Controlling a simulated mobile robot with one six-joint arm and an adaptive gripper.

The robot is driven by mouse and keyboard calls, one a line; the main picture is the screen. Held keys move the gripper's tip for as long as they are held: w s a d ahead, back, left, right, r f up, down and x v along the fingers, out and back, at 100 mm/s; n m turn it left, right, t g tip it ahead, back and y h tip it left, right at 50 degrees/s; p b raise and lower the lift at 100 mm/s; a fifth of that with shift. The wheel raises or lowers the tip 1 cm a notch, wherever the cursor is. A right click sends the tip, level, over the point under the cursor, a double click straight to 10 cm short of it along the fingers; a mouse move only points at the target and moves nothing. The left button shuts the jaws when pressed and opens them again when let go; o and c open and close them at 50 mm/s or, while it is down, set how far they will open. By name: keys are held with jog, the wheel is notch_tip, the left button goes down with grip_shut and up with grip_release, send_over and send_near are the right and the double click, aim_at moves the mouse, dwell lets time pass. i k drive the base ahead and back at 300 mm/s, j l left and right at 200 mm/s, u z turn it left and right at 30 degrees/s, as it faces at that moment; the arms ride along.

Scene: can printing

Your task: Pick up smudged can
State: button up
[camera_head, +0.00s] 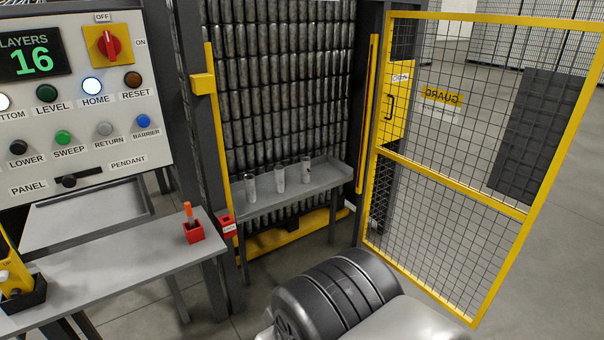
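Three small pale grey cans stand upright in a row on a grey metal shelf (325,183) in front of the wall of stacked cans. They are the left can (251,186), the middle can (280,179) and the right can (306,171). The right can seems to have a dark mark near its top, but the cans are too small to tell for sure which is smudged. My gripper is not in view. A dark rounded link of my own arm shows at the bottom centre, apart from the shelf.
The yellow-framed mesh guard door (450,190) stands open on the right. A control panel (75,120) and a grey side table (120,262) with a red holder (193,232) are on the left. Yellow posts flank the shelf opening. Bare floor shows before the shelf.

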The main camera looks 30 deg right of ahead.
aim_at(306, 161)
jog(key=i+l, duration=0.4)
jog(key=i, duration=0.15)
jog(key=i+l, duration=0.4)
jog(key=i+l+z, duration=0.1)
jog(key=i+l, duration=0.3)
jog(key=i, duration=0.25)
jog(key=i+l, duration=0.35)
jog(key=i, duration=0.2)
jog(key=i+l, duration=0.4)
jog(key=i, duration=0.15)
jog(key=z, duration=0.05)
